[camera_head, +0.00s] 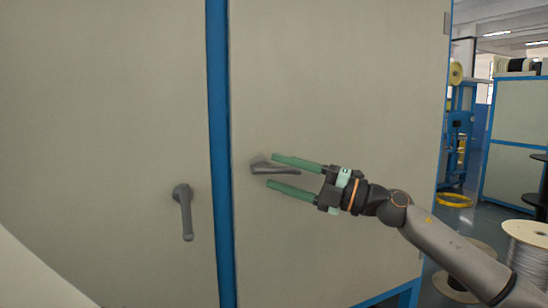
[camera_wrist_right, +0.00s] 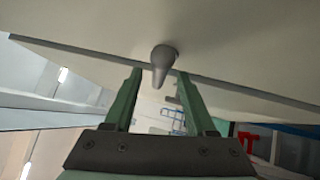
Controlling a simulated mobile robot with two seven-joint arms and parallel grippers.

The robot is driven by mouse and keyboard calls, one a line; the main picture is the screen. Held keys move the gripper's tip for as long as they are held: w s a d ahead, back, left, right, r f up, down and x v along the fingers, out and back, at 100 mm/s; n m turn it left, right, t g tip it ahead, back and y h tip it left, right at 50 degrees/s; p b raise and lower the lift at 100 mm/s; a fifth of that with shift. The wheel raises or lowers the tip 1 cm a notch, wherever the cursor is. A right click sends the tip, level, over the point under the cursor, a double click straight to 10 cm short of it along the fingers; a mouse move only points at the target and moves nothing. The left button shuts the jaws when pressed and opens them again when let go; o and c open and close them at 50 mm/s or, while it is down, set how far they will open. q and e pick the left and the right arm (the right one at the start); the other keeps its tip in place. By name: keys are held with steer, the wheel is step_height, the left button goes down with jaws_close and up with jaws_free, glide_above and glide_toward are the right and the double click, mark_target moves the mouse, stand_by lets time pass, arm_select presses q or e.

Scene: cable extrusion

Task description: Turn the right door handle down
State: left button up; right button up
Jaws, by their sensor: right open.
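The right door handle (camera_head: 262,167) is a grey lever on the beige right door (camera_head: 340,80). It lies about level, pointing right from its pivot. My right gripper (camera_head: 272,171) comes in from the right, open, with one green finger above the lever and one below it. In the right wrist view the handle (camera_wrist_right: 161,62) shows between and just beyond the open fingertips (camera_wrist_right: 161,76). I cannot tell whether a finger touches it. My left gripper is not in view.
A blue post (camera_head: 219,150) divides the two doors. The left door's handle (camera_head: 186,212) hangs pointing down. To the right of the cabinet are cable spools (camera_head: 525,245), a yellow ring (camera_head: 454,200) on the floor and another blue-framed cabinet (camera_head: 515,140).

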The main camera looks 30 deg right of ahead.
steer(key=shift+x, duration=1)
jaws_close()
stand_by(0.8)
